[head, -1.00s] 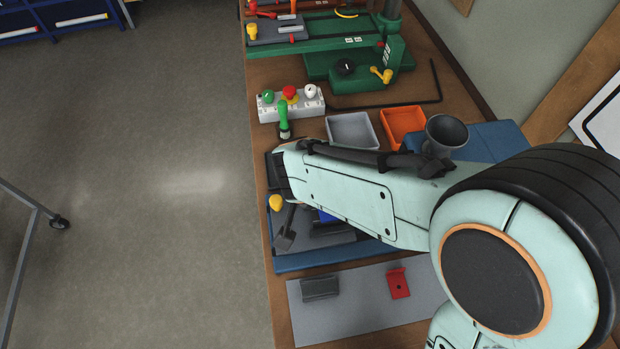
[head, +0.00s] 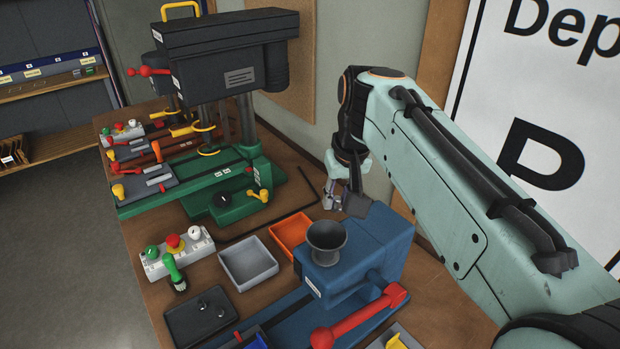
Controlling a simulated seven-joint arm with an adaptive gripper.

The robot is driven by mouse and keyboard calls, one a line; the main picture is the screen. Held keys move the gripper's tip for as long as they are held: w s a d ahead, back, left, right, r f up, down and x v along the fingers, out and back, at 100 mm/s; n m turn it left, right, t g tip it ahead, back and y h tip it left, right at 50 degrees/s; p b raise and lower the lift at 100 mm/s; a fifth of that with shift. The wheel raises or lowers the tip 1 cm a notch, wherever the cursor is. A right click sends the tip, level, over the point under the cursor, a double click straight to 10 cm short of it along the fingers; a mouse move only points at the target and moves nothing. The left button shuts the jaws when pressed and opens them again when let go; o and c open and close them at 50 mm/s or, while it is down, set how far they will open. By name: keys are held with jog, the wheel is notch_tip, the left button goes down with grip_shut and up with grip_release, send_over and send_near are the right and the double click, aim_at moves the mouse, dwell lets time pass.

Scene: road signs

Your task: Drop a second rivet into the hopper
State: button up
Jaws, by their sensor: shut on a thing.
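The hopper (head: 327,246) is a dark grey funnel standing upright on top of a blue machine (head: 365,245). My gripper (head: 334,203) is behind the hopper, slightly to its right in the picture, near the wall side of the bench. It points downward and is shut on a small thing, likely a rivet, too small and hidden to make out. The inside of the hopper is dark and I cannot see what it holds. A black tray (head: 185,325) at the front left holds a few small dark pieces.
A grey bin (head: 248,264) and an orange bin (head: 290,232) sit left of the hopper. A red lever (head: 360,318) is in front of it. A button box (head: 178,254), green bottle (head: 175,272) and green drill press (head: 240,165) stand farther left. A bent black rod lies behind the bins.

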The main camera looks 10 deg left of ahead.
jog(key=shift+w+d+f, duration=0.1)
jog(key=shift+f, duration=1.45)
jog(key=shift+d+f, duration=0.1)
jog(key=shift+f, duration=1.4)
jog(key=o, duration=0.8)
jog(key=shift+r, duration=0.15)
